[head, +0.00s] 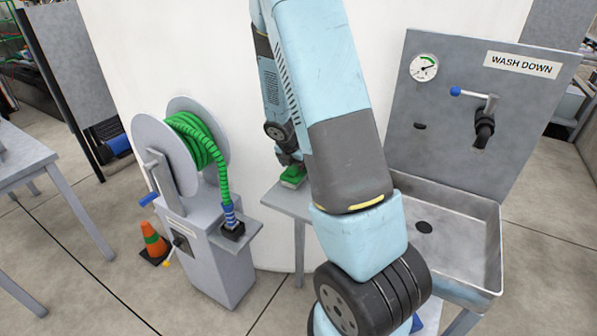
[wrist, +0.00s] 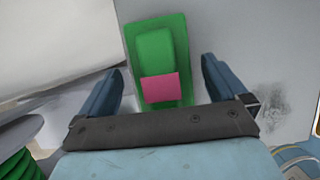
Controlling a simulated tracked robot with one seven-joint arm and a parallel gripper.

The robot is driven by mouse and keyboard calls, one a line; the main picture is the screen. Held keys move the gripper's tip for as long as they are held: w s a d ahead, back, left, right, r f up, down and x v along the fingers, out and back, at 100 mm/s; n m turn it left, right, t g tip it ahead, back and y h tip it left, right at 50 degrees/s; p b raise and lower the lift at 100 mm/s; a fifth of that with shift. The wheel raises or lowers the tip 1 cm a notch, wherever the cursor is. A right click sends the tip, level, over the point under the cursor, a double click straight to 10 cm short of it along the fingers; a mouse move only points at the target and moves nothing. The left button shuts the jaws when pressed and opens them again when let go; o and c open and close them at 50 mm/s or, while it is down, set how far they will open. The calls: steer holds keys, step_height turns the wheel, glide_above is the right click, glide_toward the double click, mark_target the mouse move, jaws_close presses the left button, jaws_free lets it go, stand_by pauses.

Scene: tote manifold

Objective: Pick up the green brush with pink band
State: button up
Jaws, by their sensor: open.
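The green brush with a pink band (wrist: 158,55) lies on a small grey table. In the wrist view it sits between my gripper's two blue fingers, with a gap on each side, and the pink band faces the palm. My gripper (wrist: 160,80) is open and empty, and no finger touches the brush in that view. In the head view the green brush (head: 292,177) shows directly below my gripper (head: 287,160). Its pink band cannot be made out there, and my arm hides part of the table.
The small grey table (head: 271,199) stands against a white wall (head: 180,60). A green hose reel (head: 195,140) on a grey cabinet is at its left, with an orange cone (head: 153,240) beyond. A metal wash-down sink (head: 470,215) stands at the right.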

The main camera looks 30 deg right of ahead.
steer(key=shift+c, duration=0.5)
steer(key=c, duration=1.2)
steer(key=shift+r, duration=0.1)
steer(key=shift+r, duration=0.65)
step_height(320, 180, up, 3)
steer(key=shift+f, duration=0.2)
steer(key=s+a+r, duration=0.4)
steer(key=s+r, duration=0.5)
steer(key=s, duration=0.4)
steer(key=shift+s+r, duration=0.15)
steer(key=shift+r, duration=0.1)
